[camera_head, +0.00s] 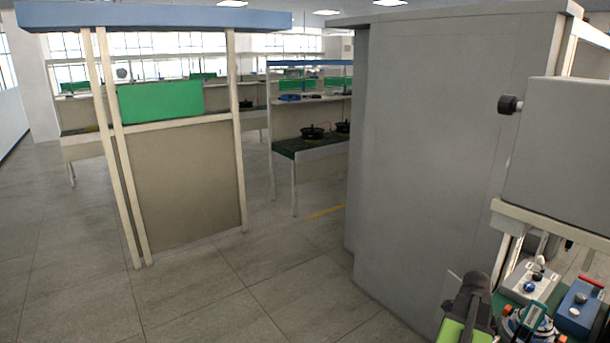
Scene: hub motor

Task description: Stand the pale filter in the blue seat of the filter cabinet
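I cannot make out the pale filter or a blue seat in this view. A dark grey and green part at the bottom right edge looks like my gripper (466,308), cut off by the frame. Its fingertips cannot be made out, so I cannot tell whether it is open, shut or holding anything. A thin pale edge shows beside its upper left; I cannot tell what it is. A tall grey cabinet (435,140) stands right of centre with a plain side towards me; I cannot tell if it is the filter cabinet.
A grey box with a black knob (570,145) stands on a bench at the right. Below it are a white control box (528,283) and a blue box (577,308). A bench with a green panel (160,101) stands at the left. Tiled floor (210,295) is clear between.

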